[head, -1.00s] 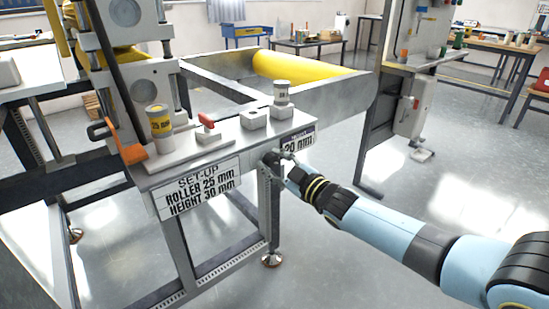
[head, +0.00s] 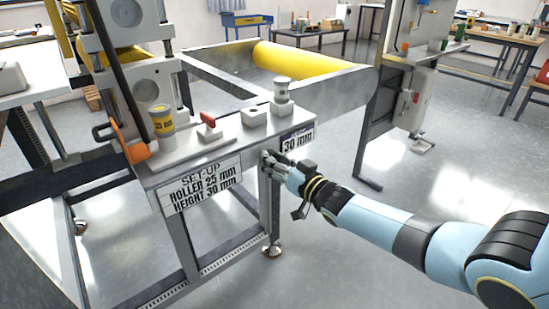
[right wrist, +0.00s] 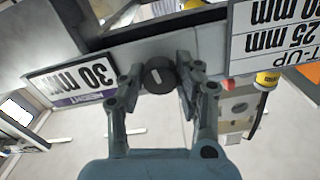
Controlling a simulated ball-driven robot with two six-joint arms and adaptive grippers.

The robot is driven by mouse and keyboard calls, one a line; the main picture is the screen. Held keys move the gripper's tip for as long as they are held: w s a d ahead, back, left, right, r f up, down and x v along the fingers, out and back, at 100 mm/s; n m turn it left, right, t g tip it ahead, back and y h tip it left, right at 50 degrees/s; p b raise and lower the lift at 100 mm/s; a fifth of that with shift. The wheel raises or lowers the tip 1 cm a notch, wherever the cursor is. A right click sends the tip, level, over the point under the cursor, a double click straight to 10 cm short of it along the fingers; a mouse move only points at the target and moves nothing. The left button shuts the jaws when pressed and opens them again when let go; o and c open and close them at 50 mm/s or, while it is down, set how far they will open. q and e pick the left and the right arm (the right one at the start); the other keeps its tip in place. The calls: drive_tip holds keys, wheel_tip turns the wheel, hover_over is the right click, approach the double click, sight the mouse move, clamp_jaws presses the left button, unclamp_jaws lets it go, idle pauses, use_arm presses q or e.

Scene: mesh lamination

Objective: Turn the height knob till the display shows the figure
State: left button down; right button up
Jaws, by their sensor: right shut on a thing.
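The height display (head: 298,141) on the machine's front edge reads 30 mm; it shows upside down in the right wrist view (right wrist: 72,82). The set-up sign (head: 203,187) reads roller 25 mm, height 30 mm. The height knob (right wrist: 159,75) is a dark round knob with a pale mark, below the bench edge. My right gripper (head: 268,160) is shut on the knob, with a finger on either side of it in the right wrist view (right wrist: 159,80). In the head view the gripper mostly hides the knob. My left gripper is not in view.
A yellow-banded 25 mm roller piece (head: 162,122) stands on the bench top, beside a red-handled part (head: 208,124). A grey cylinder piece (head: 282,92) stands at the right end. Clear floor lies right of the machine.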

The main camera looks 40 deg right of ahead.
drive_tip(key=shift+s+f+m, duration=0.1)
drive_tip(key=shift+f+m, duration=0.05)
drive_tip(key=shift+m, duration=0.55)
drive_tip(key=o, duration=1.1)
drive_tip(key=shift+o, duration=0.2)
drive_tip(key=s, duration=1.2)
drive_tip(key=shift+d, duration=0.45)
